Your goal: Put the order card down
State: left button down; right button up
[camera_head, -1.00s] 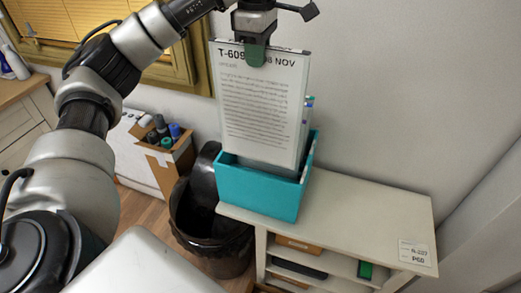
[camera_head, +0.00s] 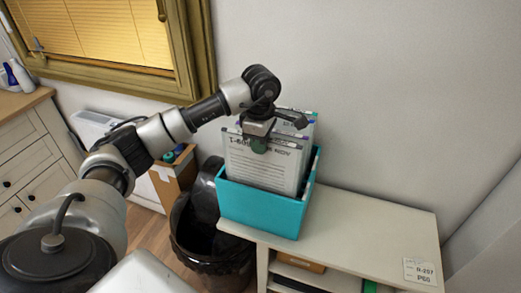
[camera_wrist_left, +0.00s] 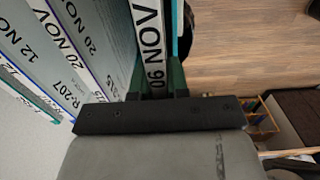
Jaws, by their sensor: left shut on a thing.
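The order card (camera_head: 263,167) is a white printed sheet with a "06 NOV" heading. It stands upright with its lower part inside the teal box (camera_head: 262,212), in front of other cards. My left gripper (camera_head: 259,145) is shut on the card's top edge. In the left wrist view the order card (camera_wrist_left: 150,45) is between the dark green fingers (camera_wrist_left: 152,80), beside several other dated cards (camera_wrist_left: 75,50). The card's bottom edge is hidden by the box wall. My right gripper is not in view.
The teal box stands at the left end of a white shelf unit (camera_head: 375,221), whose top is clear to the right. A window (camera_head: 110,35) and drawers (camera_head: 35,150) are at the left.

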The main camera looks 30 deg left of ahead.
aim_at(277, 171)
pick_arm(q)
notch_tip(277, 171, down, 3)
dwell(0.3)
jog(key=shift+f, duration=0.2)
jog(key=c, duration=1.1)
grip_release()
jog(key=shift+r, duration=0.1)
